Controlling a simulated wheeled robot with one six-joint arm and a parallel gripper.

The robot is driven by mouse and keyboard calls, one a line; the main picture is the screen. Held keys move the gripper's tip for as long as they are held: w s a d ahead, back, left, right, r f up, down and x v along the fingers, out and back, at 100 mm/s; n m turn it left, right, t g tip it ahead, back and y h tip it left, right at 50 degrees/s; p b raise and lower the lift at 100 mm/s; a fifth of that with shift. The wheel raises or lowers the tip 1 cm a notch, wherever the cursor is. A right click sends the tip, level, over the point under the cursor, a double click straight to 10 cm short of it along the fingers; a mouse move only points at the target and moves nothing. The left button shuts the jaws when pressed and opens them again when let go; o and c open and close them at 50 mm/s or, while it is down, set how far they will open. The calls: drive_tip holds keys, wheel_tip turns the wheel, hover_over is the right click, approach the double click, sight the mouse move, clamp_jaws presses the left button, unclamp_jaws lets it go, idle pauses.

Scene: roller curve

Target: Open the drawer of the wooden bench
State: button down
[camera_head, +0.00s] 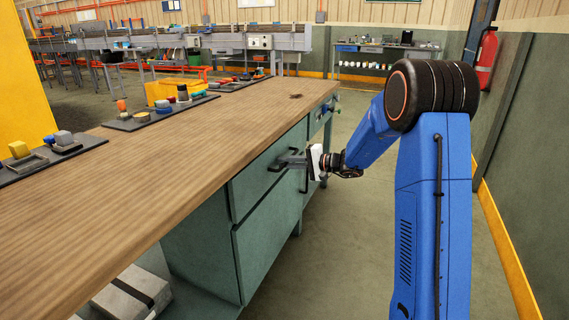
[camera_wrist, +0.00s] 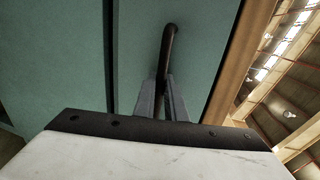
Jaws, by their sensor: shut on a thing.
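The wooden bench (camera_head: 190,140) has a brown wood top and green drawer fronts below it. The upper drawer (camera_head: 250,187) has a dark handle (camera_head: 275,166); its front looks about flush with the bench in the head view. My gripper (camera_head: 284,161) reaches in from the right and is shut on this handle. In the wrist view, the grey fingers of my gripper (camera_wrist: 163,103) stand on either side of the dark handle bar (camera_wrist: 169,50), against the teal drawer front (camera_wrist: 138,40). The handle's lower part is hidden between the fingers.
Dark trays with small parts (camera_head: 162,113) lie along the bench top's far side. A lower green front (camera_head: 265,235) is below the drawer. Open floor (camera_head: 345,250) lies right of the bench. A green wall (camera_head: 525,170) with a red extinguisher (camera_head: 487,50) bounds the right.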

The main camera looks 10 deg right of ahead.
drive_tip(key=f+v, duration=0.2)
drive_tip(key=v, duration=1)
drive_tip(key=d+f+v, duration=0.1)
drive_tip(key=f+v, duration=0.2)
drive_tip(key=v, duration=1)
drive_tip(key=shift+s, duration=0.3)
drive_tip(key=shift+f, duration=0.1)
drive_tip(key=c, duration=2.1)
unclamp_jaws()
drive_tip(key=v, duration=1.7)
drive_tip(key=shift+s+d, duration=0.1)
